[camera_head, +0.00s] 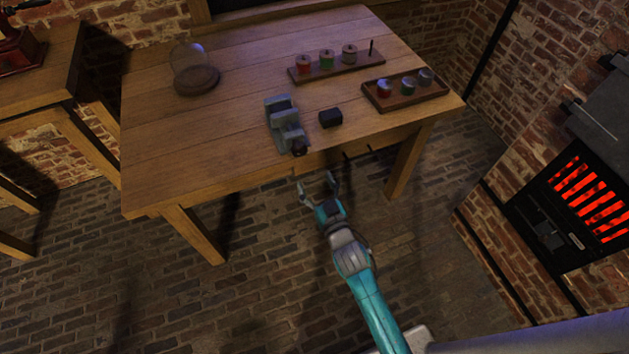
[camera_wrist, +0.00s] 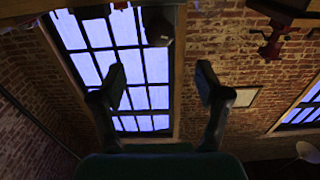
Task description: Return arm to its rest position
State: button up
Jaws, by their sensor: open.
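My gripper (camera_head: 318,184) is open and empty in the head view. It hangs in front of the near edge of the wooden table (camera_head: 190,150), with nothing between its fingers. My teal arm reaches up to it from the bottom of the picture. In the wrist view the two dark fingers of my gripper (camera_wrist: 162,85) stand wide apart, with a tall window (camera_wrist: 128,65) and brick wall behind them.
On the table are a vise (camera_head: 284,122), a black block (camera_head: 330,118), a glass dome (camera_head: 192,65), a rack with coloured jars (camera_head: 340,68) and a tray (camera_head: 410,100) with three jars. A glowing furnace (camera_head: 590,195) stands at the right. Brick floor left of my arm is clear.

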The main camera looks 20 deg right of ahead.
dwell(0.3)
jog(key=s+f+g, duration=0.1)
jog(key=s, duration=2.2)
jog(key=s+r+g, duration=0.1)
jog(key=s+r, duration=0.4)
jog(key=s, duration=0.4)
jog(key=s+r+g, duration=0.1)
jog(key=s+r, duration=0.5)
jog(key=s, duration=0.3)
jog(key=t, duration=0.3)
send_near(301, 154)
jog(key=w, duration=1)
jog(key=shift+w+r, duration=0.1)
jog(key=shift+w, duration=0.15)
